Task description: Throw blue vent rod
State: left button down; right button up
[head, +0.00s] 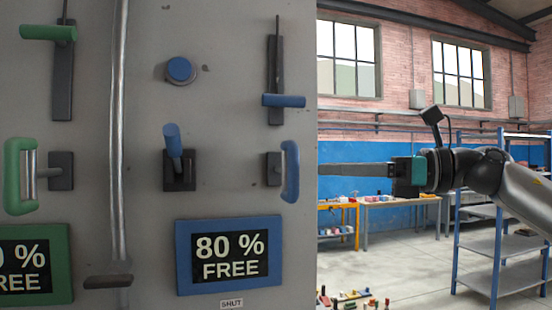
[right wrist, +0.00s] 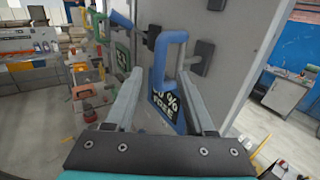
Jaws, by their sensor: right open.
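The grey panel (head: 230,120) carries several blue controls. A dark upright rod with a blue crossbar (head: 283,100) is at its upper right. A blue-topped lever (head: 172,138) tilts up from a dark base, and a round blue knob (head: 180,69) sits above it. A blue loop handle (head: 291,171) is at the panel's right edge. My right gripper (head: 322,169) is open and empty, level with this handle. In the right wrist view its fingers (right wrist: 162,76) point towards the blue loop handle (right wrist: 160,65), apparently without gripping it. My left gripper is not in view.
A blue-framed sign (head: 229,255) reads 80 % FREE. Green controls (head: 20,175) and a metal pipe (head: 119,120) are at the panel's left. Beyond the panel are a workbench (head: 400,200) and blue shelving (head: 495,245) on a pale floor.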

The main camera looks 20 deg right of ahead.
aim_at(289, 172)
jog(key=p+x, duration=0.4)
jog(key=x, duration=0.6)
jog(key=shift+w+a, duration=0.2)
jog(key=shift+w, duration=0.05)
grip_shut()
dwell(0.9)
